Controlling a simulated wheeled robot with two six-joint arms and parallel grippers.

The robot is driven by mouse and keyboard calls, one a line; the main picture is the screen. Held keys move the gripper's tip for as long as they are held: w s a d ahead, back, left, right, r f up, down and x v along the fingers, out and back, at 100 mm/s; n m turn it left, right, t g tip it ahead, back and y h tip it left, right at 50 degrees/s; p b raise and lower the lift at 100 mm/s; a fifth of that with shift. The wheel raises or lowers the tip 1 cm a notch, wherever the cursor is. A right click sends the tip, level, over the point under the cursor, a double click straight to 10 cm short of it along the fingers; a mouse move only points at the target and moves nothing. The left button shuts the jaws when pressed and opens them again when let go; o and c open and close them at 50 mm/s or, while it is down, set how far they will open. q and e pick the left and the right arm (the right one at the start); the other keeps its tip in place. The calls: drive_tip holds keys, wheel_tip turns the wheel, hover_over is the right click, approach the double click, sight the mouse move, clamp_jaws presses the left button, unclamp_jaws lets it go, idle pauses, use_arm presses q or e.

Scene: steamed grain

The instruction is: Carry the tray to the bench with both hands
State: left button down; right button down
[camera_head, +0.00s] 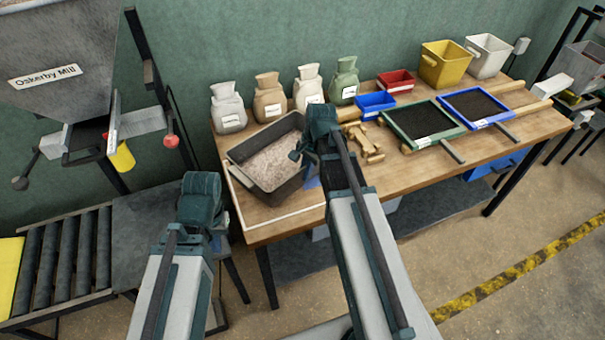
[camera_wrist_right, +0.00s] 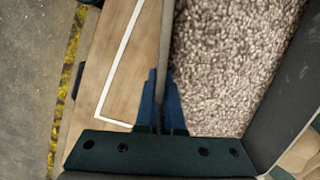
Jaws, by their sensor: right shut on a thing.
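The tray (camera_head: 246,183) is dark grey, rectangular and holds pale grain (camera_head: 268,160). It is at the left end of the wooden bench, beside a white outline; I cannot tell whether its whole base rests on the bench. My right gripper (camera_head: 296,155) is at the tray's right side. In the right wrist view its blue fingers (camera_wrist_right: 160,100) are shut on the thin tray wall (camera_wrist_right: 166,45), with grain on one side and bare wood on the other. My left gripper (camera_head: 201,190) is left of the bench, apart from the tray; its fingertips are hidden.
Several sacks (camera_head: 307,86) stand behind the tray. Wooden pieces (camera_head: 364,142), a blue bin (camera_head: 376,104) and framed screens (camera_head: 420,126) lie to the right. A roller conveyor (camera_head: 62,255) and a hopper (camera_head: 65,65) are at left. The bench's front-left strip inside the white outline (camera_head: 286,221) is bare.

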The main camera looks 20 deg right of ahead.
drive_tip(key=shift+w+d+f+b, duration=0.1)
drive_tip(key=shift+d+f+b, duration=0.1)
drive_tip(key=shift+f+b, duration=0.7)
drive_tip(key=shift+w+d+f+b, duration=0.1)
drive_tip(key=shift+d+f+b, duration=0.1)
drive_tip(key=shift+f+b, duration=0.7)
drive_tip(key=shift+f, duration=0.1)
drive_tip(key=c, duration=1)
unclamp_jaws()
drive_tip(key=shift+s, duration=0.1)
drive_tip(key=shift+c, duration=0.2)
wheel_tip(320, 180, up, 12)
drive_tip(key=s+d+p, duration=0.1)
drive_tip(key=d+p, duration=0.1)
drive_tip(key=p, duration=1)
drive_tip(key=s+a+n+h, duration=0.1)
drive_tip(key=s+a+n, duration=0.6)
drive_tip(key=a, duration=0.3)
drive_tip(key=s+a+n+g+h, duration=0.1)
drive_tip(key=s+a+n, duration=0.6)
drive_tip(key=a+n, duration=0.2)
drive_tip(key=shift+a+n+h, duration=0.4)
drive_tip(key=shift+a, duration=0.2)
